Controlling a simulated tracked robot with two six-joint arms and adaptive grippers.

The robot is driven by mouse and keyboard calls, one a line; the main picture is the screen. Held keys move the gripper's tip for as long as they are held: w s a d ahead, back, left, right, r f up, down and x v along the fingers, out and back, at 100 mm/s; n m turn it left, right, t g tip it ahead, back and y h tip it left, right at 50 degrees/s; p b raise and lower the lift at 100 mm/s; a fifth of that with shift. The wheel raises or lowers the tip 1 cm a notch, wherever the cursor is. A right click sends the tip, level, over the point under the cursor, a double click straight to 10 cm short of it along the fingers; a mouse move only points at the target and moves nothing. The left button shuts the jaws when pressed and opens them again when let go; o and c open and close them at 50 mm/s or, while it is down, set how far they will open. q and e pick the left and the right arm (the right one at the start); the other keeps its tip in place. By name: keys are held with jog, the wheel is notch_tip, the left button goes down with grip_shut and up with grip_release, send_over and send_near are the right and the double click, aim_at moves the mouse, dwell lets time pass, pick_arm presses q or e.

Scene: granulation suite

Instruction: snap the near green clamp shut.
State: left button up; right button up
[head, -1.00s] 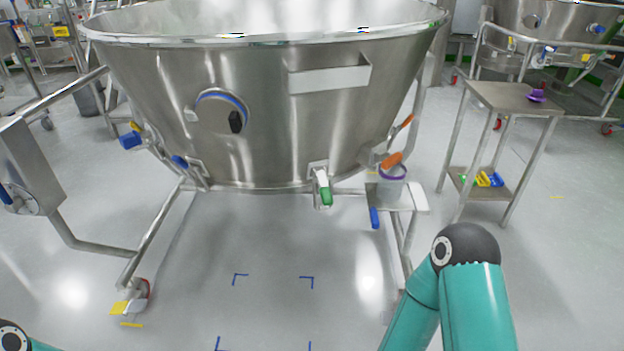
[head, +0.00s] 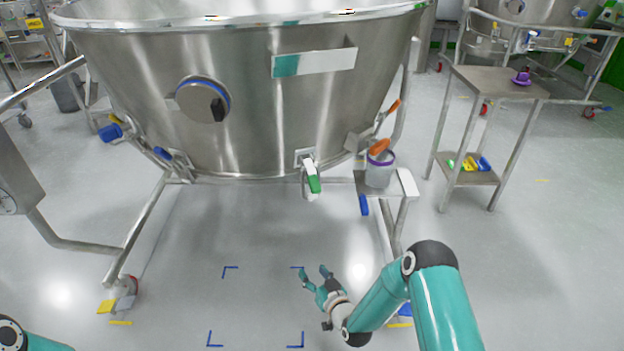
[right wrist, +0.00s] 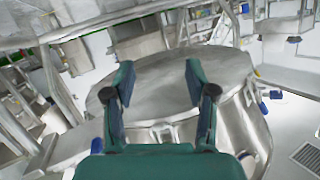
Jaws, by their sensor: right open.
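The near green clamp (head: 313,183) hangs at the lower front edge of the big steel bowl (head: 258,120), with a pale upper part and a green handle pointing down. My right gripper (head: 314,272) is open and empty, below the clamp in the head view and apart from it. In the right wrist view, the spread fingers (right wrist: 160,72) have nothing between them in contact, and the bowl lies beyond. I cannot make out the green handle in that view. My left gripper is out of view; only a bit of my left arm shows at the lower left.
A small steel shelf (head: 407,184) with a pail (head: 379,172) and orange handle (head: 379,146) stands right of the clamp. A blue handle (head: 364,205) hangs below it. Frame legs flank the bowl. A side table (head: 497,80) stands right. The floor under the bowl is clear.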

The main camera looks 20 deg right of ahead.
jog(key=w+d+r+n+t, duration=0.1)
jog(key=w+d+r+t, duration=0.25)
jog(key=r+t, duration=0.35)
jog(key=n+t+b, duration=0.1)
jog(key=t, duration=0.4)
send_near(312, 175)
jog(key=b+x, duration=0.4)
jog(key=x, duration=0.6)
jog(key=shift+w+f+b, duration=0.15)
jog(key=shift+f+b, duration=0.1)
jog(key=shift+b, duration=0.05)
grip_shut()
